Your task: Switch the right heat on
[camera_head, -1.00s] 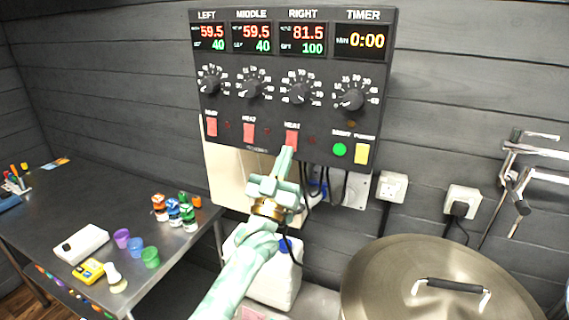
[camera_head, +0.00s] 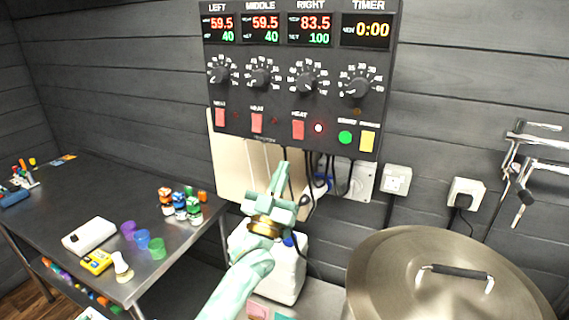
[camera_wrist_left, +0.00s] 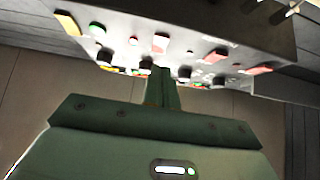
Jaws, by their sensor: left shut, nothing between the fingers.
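The black control panel (camera_head: 290,110) hangs on the wall with LEFT, MIDDLE, RIGHT and TIMER sections. The right heat switch (camera_head: 298,130) is a red rocker under the RIGHT knob. The small lamp (camera_head: 318,128) beside it glows bright. The RIGHT display (camera_head: 309,30) reads 83.5 over 100. My left gripper (camera_head: 281,168) is shut and empty, below and a little left of the right heat switch, apart from it. In the left wrist view, the shut fingers (camera_wrist_left: 161,75) point up at the panel's underside and switches. My right gripper is out of view.
A large steel pot with a lid (camera_head: 440,275) stands at the right. A white canister (camera_head: 285,270) is behind my left arm. A steel table (camera_head: 100,195) at the left holds bottles and small cups. Cables hang below the panel.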

